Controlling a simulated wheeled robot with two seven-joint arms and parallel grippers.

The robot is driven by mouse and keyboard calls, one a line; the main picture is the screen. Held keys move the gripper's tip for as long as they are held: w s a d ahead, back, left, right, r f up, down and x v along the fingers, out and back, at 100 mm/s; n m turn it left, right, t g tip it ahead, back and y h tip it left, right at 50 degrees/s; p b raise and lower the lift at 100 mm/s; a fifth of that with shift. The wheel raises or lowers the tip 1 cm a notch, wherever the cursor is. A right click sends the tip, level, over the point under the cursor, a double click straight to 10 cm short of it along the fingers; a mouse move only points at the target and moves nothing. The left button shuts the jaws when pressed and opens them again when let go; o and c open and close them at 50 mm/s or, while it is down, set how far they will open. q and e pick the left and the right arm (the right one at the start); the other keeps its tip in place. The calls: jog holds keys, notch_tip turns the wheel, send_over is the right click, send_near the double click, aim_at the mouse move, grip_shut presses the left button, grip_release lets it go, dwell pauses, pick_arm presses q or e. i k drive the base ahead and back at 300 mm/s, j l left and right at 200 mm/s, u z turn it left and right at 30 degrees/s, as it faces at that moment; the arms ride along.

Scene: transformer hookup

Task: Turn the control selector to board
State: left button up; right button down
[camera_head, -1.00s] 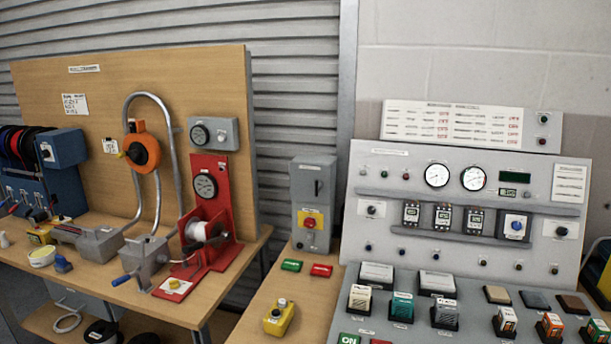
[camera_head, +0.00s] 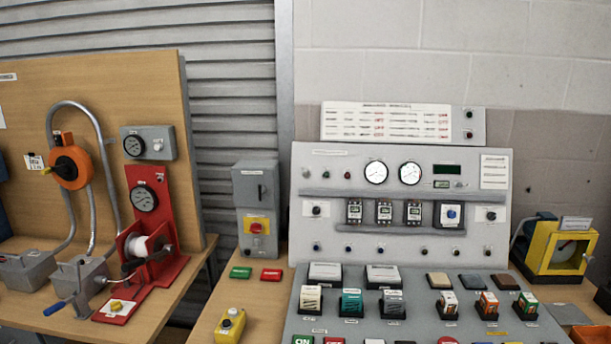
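A grey control panel (camera_head: 330,255) stands upright on the bench at the right. It carries a blue knob (camera_head: 451,214) in a dark frame, a black knob (camera_head: 316,210) at its left and another black knob (camera_head: 491,214) at its right. A grey switch box (camera_head: 257,184) left of the panel has a black handle and a red knob on a yellow plate (camera_head: 257,225). The labels are too small to read, so I cannot tell which one is the control selector or where it points. Neither of my grippers shows.
In front of the panel a sloped grey board holds several small switch blocks and coloured pads. A yellow pushbutton box (camera_head: 230,325) and green and red tags lie left of it. A red winch stand (camera_head: 150,215) is farther left. A yellow-framed meter (camera_head: 560,250) stands at the right.

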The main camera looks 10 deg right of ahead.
aim_at(491, 216)
jog(key=z, duration=1.45)
jog(key=i+l+z, duration=0.15)
jog(key=i+l, duration=0.1)
jog(key=i, duration=0.05)
